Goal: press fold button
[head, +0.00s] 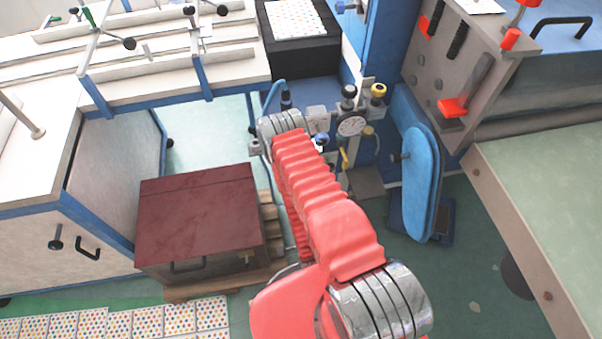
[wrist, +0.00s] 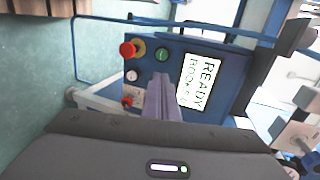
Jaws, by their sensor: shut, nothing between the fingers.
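In the wrist view a blue control panel (wrist: 212,62) carries a lit display (wrist: 198,84) with "READY" and a second line of text. To the display's left are a red mushroom button (wrist: 128,50) on a yellow ring, a green button (wrist: 162,54), a pale round button (wrist: 132,75) and a small red button (wrist: 127,101). No fold label is readable. My gripper (wrist: 158,82) is shut and empty, its tips in front of the panel below the green button. I cannot tell whether it touches. In the head view my gripper cannot be made out beyond my red-sleeved arm.
In the head view a dark red box (head: 196,213) stands on a pallet left of my arm. A white-topped workbench (head: 160,68) is upper left. A blue padded board (head: 421,182) and a grey machine (head: 455,75) are at right. Green floor shows between them.

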